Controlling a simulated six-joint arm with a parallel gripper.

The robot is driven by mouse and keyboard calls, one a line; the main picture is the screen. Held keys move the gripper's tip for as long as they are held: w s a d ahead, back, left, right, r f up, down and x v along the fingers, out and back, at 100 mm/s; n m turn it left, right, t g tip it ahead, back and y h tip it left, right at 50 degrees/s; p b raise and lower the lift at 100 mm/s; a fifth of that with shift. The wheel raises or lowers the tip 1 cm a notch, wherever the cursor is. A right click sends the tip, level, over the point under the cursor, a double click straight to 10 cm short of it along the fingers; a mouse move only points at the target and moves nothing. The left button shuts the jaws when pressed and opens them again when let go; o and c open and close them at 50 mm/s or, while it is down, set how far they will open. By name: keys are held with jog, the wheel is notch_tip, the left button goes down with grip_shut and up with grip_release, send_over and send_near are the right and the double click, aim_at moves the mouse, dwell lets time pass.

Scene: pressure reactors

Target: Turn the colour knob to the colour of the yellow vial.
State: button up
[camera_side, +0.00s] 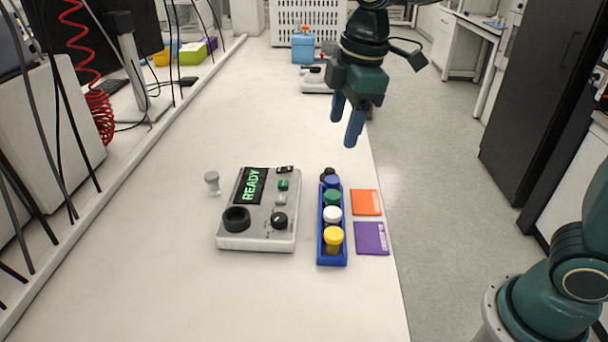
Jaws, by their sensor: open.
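The control box (258,240) stands on the bench and its screen (249,186) reads READY in green. A small black knob (279,221) with a light mark is at its right front; whether this is the colour knob, I cannot tell. A larger black round part (236,218) is at its left front. The yellow vial (333,238) stands nearest the camera in a blue rack (331,261), in line with a white, a green and a blue vial. My gripper (346,122) is open and empty, high above and behind the rack, fingers pointing down.
An orange card (366,202) and a purple card (371,238) lie right of the rack. A pale peg (212,182) stands left of the box. A dark round object (327,173) is behind the rack. The bench in front is clear.

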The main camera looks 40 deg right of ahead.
aim_at(279, 217)
jog(key=w+a+f+n+g, duration=0.2)
jog(key=w+a+f+n, duration=0.4)
jog(key=w+a+f, duration=0.2)
jog(key=shift+w+f+n, duration=0.15)
jog(key=shift+w+n, duration=0.25)
jog(key=shift+w, duration=0.1)
notch_tip(279, 217, down, 14)
jog(key=shift+r, duration=0.1)
dwell(0.4)
jog(key=shift+c, duration=0.3)
jog(key=c, duration=0.9)
